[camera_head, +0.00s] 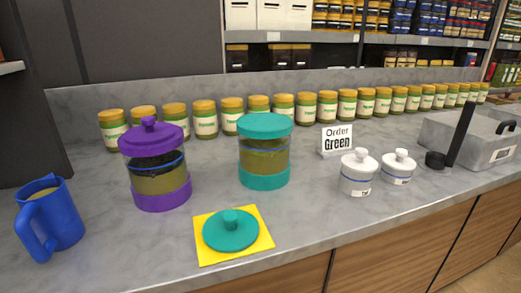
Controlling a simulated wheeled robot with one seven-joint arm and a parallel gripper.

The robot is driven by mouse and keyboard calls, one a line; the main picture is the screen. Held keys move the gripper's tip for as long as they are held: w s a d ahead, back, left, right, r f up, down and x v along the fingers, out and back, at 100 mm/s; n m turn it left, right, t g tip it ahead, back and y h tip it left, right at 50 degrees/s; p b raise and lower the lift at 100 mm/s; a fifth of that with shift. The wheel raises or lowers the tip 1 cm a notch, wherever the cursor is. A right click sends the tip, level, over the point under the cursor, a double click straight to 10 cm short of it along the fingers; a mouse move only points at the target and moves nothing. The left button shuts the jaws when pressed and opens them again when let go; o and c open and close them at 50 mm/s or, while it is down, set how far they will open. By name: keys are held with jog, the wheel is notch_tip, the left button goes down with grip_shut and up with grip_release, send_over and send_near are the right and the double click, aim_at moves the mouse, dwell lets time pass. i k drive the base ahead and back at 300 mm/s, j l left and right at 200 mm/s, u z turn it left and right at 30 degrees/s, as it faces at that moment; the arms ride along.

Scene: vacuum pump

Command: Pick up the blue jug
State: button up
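The blue jug (50,218) stands upright at the far left of the grey counter, near its front edge. Its handle is on the front left side, facing the camera. A yellowish content shows at its open top. Nothing touches the jug. My gripper is not in view.
A teal lid (230,230) lies on a yellow square (258,247). White pots (357,178), an "Order Green" sign (337,140) and a grey box (475,150) stand further right. Several labelled jars (205,119) line the back.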

aim_at(49, 220)
jog(key=i+l+u, duration=0.15)
jog(key=u, duration=0.25)
jog(key=i+l+u, duration=0.25)
jog(key=u, duration=0.15)
jog(key=i+l+u, duration=0.15)
jog(key=l+u, duration=0.25)
jog(key=i+j, duration=0.1)
jog(key=i, duration=0.4)
